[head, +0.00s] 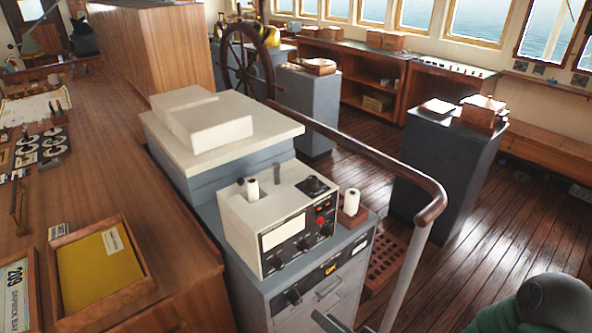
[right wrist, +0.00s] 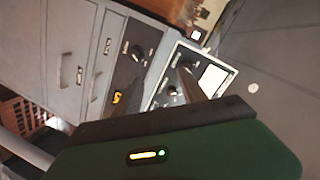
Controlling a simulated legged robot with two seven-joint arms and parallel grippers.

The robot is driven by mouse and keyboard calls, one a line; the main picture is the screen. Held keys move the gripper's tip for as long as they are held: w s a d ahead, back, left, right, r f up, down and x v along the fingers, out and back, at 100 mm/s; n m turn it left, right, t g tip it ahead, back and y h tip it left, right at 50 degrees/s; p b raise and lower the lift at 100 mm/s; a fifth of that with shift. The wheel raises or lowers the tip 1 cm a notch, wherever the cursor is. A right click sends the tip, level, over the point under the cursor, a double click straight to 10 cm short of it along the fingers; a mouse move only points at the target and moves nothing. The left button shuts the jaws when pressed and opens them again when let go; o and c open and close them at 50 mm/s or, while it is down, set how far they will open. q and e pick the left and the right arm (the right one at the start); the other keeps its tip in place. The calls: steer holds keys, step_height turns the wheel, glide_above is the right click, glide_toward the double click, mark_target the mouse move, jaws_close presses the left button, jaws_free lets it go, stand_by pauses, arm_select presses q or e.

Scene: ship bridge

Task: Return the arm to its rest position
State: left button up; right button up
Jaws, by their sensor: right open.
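My right gripper (right wrist: 162,84) shows in the right wrist view, its two dark fingers spread apart with nothing seen between them. Behind the fingers are the front panel of the white instrument box and the grey drawer cabinet. The white instrument box (head: 283,243) stands on the grey cabinet (head: 330,290).
A curved wooden handrail (head: 375,155) on a pale post runs right of the cabinet. A wooden counter (head: 150,190) with a yellow folder in a tray (head: 100,270) lies at left. A grey pedestal (head: 445,175) stands at right.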

steer(key=s+d+f+n+g+h, duration=0.35)
steer(key=d+f+g+h, duration=0.2)
steer(key=d+h, duration=0.3)
steer(key=s+d+r+g, duration=0.1)
steer(key=s+r+g, duration=0.3)
steer(key=s, duration=0.4)
steer(key=shift+r+h, duration=0.45)
steer(key=shift+r, duration=0.35)
steer(key=shift+s+a, duration=0.2)
steer(key=shift+a, duration=0.05)
steer(key=shift+d, duration=0.15)
